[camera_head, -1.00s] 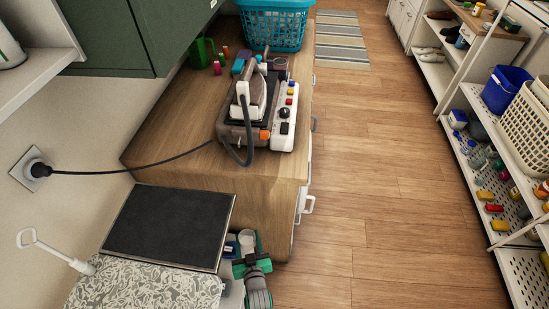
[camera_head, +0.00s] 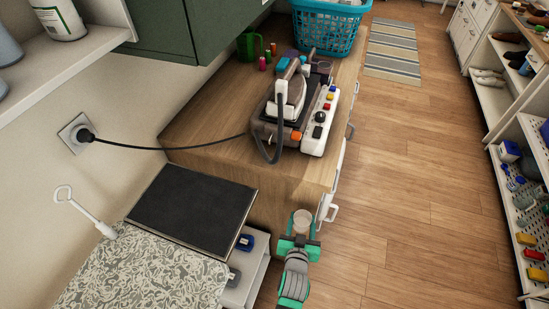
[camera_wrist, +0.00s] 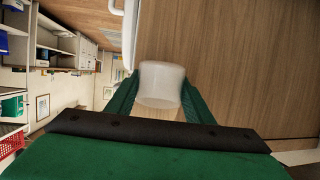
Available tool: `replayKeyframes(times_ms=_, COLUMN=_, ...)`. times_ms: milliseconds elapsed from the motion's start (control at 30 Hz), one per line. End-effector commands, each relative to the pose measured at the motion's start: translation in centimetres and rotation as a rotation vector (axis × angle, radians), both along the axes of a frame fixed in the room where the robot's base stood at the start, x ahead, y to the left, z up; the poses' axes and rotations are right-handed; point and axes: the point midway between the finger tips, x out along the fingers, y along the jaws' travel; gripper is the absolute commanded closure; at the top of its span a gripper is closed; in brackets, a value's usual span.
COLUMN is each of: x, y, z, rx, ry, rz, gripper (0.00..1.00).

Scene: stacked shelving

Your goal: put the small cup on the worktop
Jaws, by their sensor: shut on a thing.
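The small cup (camera_wrist: 161,84) is whitish and translucent. My gripper (camera_head: 302,222) is shut on it, with a green finger on each side in the wrist view. In the head view the cup (camera_head: 303,220) shows at the end of my gripper, beside the front end of the wooden worktop (camera_head: 215,120) and below its top. The worktop's top carries an iron and other things, with bare wood at its near left part. In the wrist view a wooden panel (camera_wrist: 235,60) fills the area behind and right of the cup.
A steam iron (camera_head: 290,100) on its base stands on the worktop, its black cord running to a wall socket (camera_head: 76,132). A teal basket (camera_head: 328,30) and green mug (camera_head: 248,46) stand farther back. A dark-topped board (camera_head: 192,207) lies near left. White handles (camera_head: 328,205) jut from the worktop's right side.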

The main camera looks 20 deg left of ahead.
Motion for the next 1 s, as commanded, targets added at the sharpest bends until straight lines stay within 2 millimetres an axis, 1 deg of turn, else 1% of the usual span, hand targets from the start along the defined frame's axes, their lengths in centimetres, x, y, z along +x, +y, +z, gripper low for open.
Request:
replayKeyframes(times_ms=33, x=0.2, y=1.3, z=3.2, rx=0.003, ry=-0.012, rz=0.031, gripper=0.75)
replayKeyframes(times_ms=67, x=0.1, y=2.1, z=4.7, rx=0.005, ry=-0.011, rz=0.050, gripper=0.75)
replayKeyframes(times_ms=100, x=-0.1, y=3.0, z=6.7, rx=0.006, ry=-0.011, rz=0.074, gripper=0.75)
replayKeyframes(times_ms=167, x=-0.7, y=4.3, z=9.6, rx=0.005, ry=-0.011, rz=0.108, gripper=0.75)
replayKeyframes(times_ms=200, x=-1.2, y=5.1, z=11.4, rx=0.002, ry=-0.011, rz=0.131, gripper=0.75)
replayKeyframes(times_ms=300, x=-2.6, y=6.7, z=15.2, rx=-0.002, ry=-0.010, rz=0.182, gripper=0.75)
replayKeyframes(times_ms=400, x=-4.0, y=7.8, z=17.9, rx=-0.006, ry=-0.009, rz=0.220, gripper=0.75)
replayKeyframes(times_ms=533, x=-5.2, y=8.5, z=19.7, rx=-0.012, ry=-0.007, rz=0.247, gripper=0.75)
replayKeyframes(times_ms=600, x=-5.2, y=8.7, z=20.2, rx=-0.013, ry=-0.006, rz=0.253, gripper=0.75)
replayKeyframes(times_ms=667, x=-4.8, y=9.0, z=20.3, rx=-0.014, ry=-0.005, rz=0.257, gripper=0.75)
replayKeyframes(times_ms=767, x=-3.3, y=9.6, z=20.3, rx=-0.015, ry=-0.005, rz=0.258, gripper=0.75)
replayKeyframes(times_ms=1000, x=1.4, y=11.3, z=20.3, rx=-0.014, ry=-0.006, rz=0.257, gripper=0.75)
